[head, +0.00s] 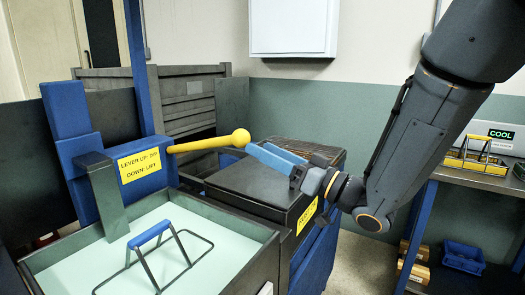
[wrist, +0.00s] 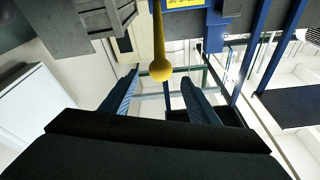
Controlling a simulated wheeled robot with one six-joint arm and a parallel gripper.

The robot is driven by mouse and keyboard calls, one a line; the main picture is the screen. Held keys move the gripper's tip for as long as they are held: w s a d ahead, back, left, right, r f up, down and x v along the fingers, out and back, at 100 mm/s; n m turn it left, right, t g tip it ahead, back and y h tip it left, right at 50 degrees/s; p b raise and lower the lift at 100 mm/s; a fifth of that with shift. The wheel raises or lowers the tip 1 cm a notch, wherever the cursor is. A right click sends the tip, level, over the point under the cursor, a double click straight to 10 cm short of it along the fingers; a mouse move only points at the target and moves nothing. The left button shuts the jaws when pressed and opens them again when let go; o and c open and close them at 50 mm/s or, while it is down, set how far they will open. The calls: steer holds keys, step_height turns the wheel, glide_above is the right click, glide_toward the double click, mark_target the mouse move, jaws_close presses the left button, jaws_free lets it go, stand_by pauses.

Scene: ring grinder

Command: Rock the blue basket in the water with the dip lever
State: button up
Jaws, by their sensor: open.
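The yellow dip lever (head: 205,144) sticks out to the right from a blue housing and ends in a round ball knob. The lever also shows in the wrist view (wrist: 159,40), its ball between and just beyond my fingertips. My gripper (head: 258,154) is open and empty, its blue fingers pointing left at the knob from close by. In the wrist view, the fingers (wrist: 160,78) stand apart on either side of the ball. The blue basket's handle (head: 150,235) and dark wire frame show in the pale water tank (head: 258,245); how deep its body sits is unclear.
A yellow label (head: 139,165) on the housing reads "LEVER UP: DIP, DOWN: LIFT". A dark-topped cabinet (head: 245,185) stands below my gripper. A bench marked "COOL" (head: 500,134), holding a yellow-handled carrier (head: 475,160), is at the right.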

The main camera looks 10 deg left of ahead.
mark_target(228, 137)
steer(key=a+r+g+p, duration=0.1)
steer(key=p, duration=0.2)
steer(key=a+r+g+h+p, duration=0.1)
steer(key=p, duration=0.2)
steer(key=shift+w+n, duration=0.4)
steer(key=p, duration=0.1)
steer(key=a+p, duration=0.1)
steer(key=p, duration=0.1)
steer(key=shift+w+a+r+n+g+h, duration=0.1)
steer(key=shift+w+r+n+g+h, duration=0.05)
steer(key=shift+w+n+g+h, duration=0.2)
steer(key=shift+w+a+p, duration=0.15)
steer(key=shift+a+p, duration=0.1)
steer(key=shift+p, duration=0.15)
steer(key=x, duration=0.2)
steer(key=p+x, duration=0.1)
steer(key=x, duration=0.4)
steer(key=shift+a+f+p, duration=0.2)
steer(key=shift+f+p, duration=0.1)
steer(key=shift+c, duration=0.5)
